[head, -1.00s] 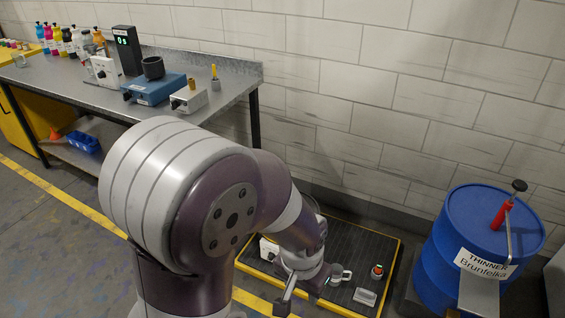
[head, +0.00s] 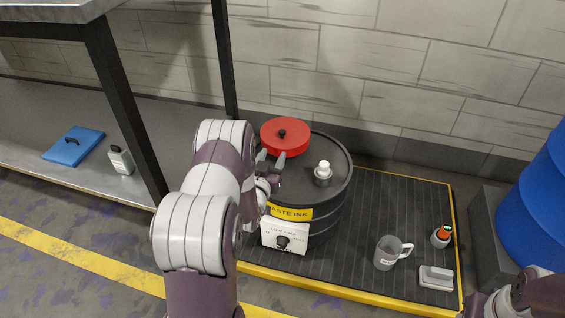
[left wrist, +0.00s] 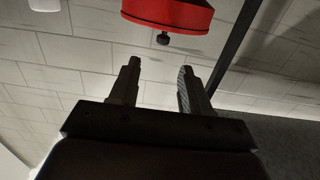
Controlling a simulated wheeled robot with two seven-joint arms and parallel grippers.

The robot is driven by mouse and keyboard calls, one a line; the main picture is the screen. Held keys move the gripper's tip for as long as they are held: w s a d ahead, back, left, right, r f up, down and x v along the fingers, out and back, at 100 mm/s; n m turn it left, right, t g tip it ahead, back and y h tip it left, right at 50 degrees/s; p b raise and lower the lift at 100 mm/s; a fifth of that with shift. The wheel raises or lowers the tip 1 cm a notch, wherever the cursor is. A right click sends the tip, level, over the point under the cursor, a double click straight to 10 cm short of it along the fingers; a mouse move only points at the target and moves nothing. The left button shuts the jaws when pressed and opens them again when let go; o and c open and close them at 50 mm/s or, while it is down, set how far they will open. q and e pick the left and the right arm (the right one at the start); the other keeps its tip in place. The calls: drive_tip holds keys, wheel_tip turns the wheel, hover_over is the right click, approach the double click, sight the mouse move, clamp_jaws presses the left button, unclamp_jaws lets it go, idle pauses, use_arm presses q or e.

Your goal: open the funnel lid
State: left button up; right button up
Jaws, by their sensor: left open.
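The red round funnel lid (head: 285,137) with a black knob on top is on the back left of the black waste ink drum (head: 330,205). It looks closed, but what lies under it is hidden. My left gripper (head: 271,160) is open and empty at the lid's near side, its fingers apart and pointing toward it. In the left wrist view the red lid (left wrist: 170,12) and its dark knob (left wrist: 163,39) show upside down, beyond the open fingertips (left wrist: 158,68). Nothing is between the fingers.
A white-capped fitting (head: 323,172) stands on the drum top, right of the lid. A grey mug (head: 387,254) and small items stand on the yellow-edged black mat (head: 370,215). A table leg (head: 125,110) rises at left; a blue drum (head: 540,200) stands at right.

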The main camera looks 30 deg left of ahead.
sight(281, 136)
use_arm(q)
drive_tip(key=b+x, duration=0.2)
drive_tip(key=x, duration=0.2)
drive_tip(key=b+x, duration=0.2)
drive_tip(key=x, duration=0.2)
drive_tip(key=b+x, duration=0.3)
drive_tip(key=x, duration=0.1)
drive_tip(key=shift+s+a+f, duration=0.1)
drive_tip(key=shift+a+f, duration=0.15)
drive_tip(key=shift+f, duration=0.1)
drive_tip(key=shift+w+r, duration=0.1)
drive_tip(key=shift+w, duration=0.15)
drive_tip(key=shift+w+a+r, duration=0.1)
use_arm(e)
wheel_tip(281, 136, down, 8)
use_arm(q)
clamp_jaws()
use_arm(e)
drive_tip(key=shift+r, duration=0.1)
